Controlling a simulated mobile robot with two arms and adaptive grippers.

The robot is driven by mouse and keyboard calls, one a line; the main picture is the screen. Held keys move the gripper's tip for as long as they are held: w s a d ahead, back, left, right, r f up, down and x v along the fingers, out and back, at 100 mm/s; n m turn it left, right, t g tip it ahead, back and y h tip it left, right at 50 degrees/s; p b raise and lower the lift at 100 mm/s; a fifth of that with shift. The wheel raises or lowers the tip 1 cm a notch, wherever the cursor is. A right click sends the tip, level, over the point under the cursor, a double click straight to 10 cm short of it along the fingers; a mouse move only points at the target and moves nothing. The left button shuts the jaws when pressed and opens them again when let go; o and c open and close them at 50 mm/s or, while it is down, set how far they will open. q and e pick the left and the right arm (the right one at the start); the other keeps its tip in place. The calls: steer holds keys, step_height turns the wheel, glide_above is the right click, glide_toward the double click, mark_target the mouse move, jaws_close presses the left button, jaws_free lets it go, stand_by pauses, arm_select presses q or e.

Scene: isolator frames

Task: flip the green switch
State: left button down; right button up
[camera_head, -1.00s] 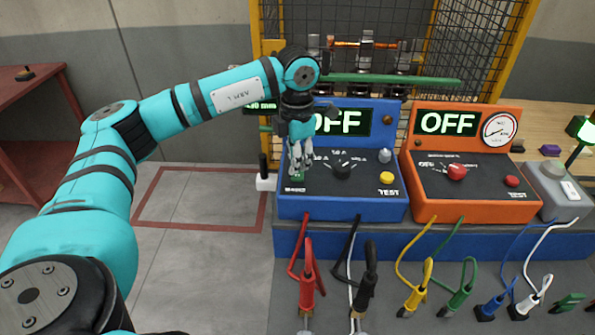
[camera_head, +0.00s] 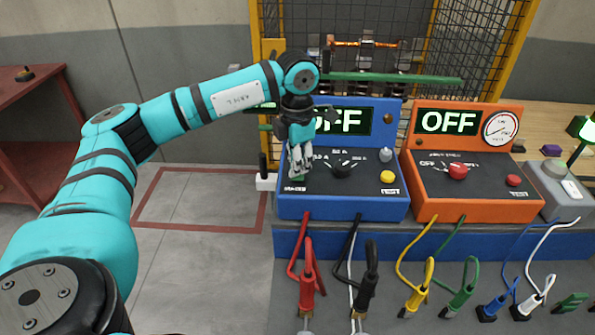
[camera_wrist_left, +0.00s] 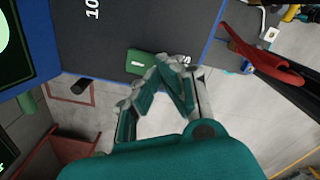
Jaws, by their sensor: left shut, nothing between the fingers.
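The green switch (camera_head: 299,178) is on the left part of the sloped dark panel of the blue box (camera_head: 340,207). My left gripper (camera_head: 297,172) is shut and empty, pointing down right at the switch and covering most of it in the head view. In the left wrist view the green switch (camera_wrist_left: 140,62) shows a white mark, and the closed fingertips (camera_wrist_left: 168,70) are right beside its edge. I cannot tell whether they touch it. The blue box's display (camera_head: 350,121) reads OFF, partly behind the gripper. My right gripper is not in view.
Right of the switch are a black knob (camera_head: 342,168) and a yellow button (camera_head: 387,177). An orange box (camera_head: 470,203) with an OFF display stands to the right. Several cables with coloured plugs lie in front. A yellow-framed mesh cage (camera_head: 480,60) stands behind.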

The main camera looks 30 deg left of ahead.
arm_select(q)
steer(key=shift+f+b, duration=0.4)
steer(key=shift+f, duration=0.2)
steer(key=shift+r, duration=0.1)
steer(key=shift+r+p, duration=2.35)
steer(key=shift+r, duration=1.1)
